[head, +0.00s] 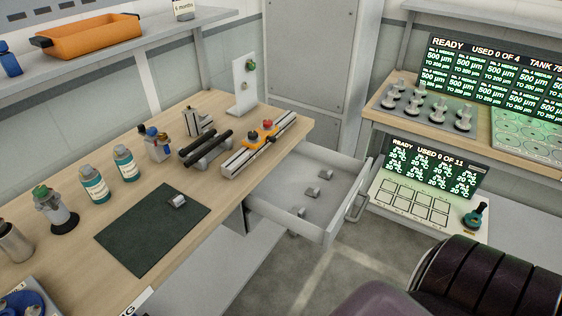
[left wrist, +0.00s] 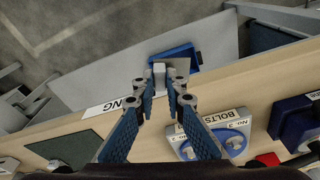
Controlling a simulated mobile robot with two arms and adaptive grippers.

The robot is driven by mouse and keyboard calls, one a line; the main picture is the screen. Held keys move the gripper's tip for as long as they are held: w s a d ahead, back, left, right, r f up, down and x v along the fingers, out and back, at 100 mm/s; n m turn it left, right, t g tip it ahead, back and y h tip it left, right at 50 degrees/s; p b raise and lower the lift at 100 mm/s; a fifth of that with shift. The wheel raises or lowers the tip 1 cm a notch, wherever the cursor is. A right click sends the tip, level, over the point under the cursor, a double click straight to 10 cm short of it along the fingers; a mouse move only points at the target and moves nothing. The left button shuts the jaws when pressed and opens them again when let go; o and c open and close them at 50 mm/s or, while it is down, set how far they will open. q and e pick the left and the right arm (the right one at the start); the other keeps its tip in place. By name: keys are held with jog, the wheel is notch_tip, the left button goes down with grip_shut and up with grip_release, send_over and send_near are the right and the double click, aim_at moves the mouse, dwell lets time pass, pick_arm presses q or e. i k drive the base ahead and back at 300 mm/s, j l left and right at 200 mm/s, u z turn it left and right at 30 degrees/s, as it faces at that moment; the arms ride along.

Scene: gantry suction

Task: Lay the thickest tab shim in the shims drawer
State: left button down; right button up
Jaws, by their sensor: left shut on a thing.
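The shims drawer (head: 278,207) stands pulled out of the bench in the head view. Small grey tab shims lie in it, one (head: 326,174) toward the back and another (head: 312,192) nearer its middle. Another small grey shim (head: 177,201) lies on the dark mat (head: 140,242). My left gripper (left wrist: 163,84) shows only in the left wrist view, shut on a pale grey piece (left wrist: 159,72) past the bench's front edge. The fingers hide part of it, so its thickness cannot be told. My right gripper is in neither view.
A blue object with a grey plate (left wrist: 178,53) shows just beyond the held piece. Bottles (head: 94,184), black rods (head: 206,149) and a rail fixture (head: 258,144) stand on the bench.

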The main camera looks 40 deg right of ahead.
aim_at(318, 166)
jog(key=i+l, duration=0.1)
jog(key=l, duration=0.35)
jog(key=i+l, duration=0.1)
jog(key=l, duration=0.35)
jog(key=i+l, duration=0.1)
jog(key=l, duration=0.35)
jog(key=i+l, duration=0.15)
jog(key=l, duration=0.3)
jog(key=i+l+z, duration=0.1)
jog(key=l, duration=0.35)
jog(key=i+l, duration=0.1)
jog(key=l, duration=0.3)
jog(key=i+l, duration=0.15)
jog(key=l, duration=0.3)
jog(key=i+l, duration=0.1)
jog(key=l, duration=0.35)
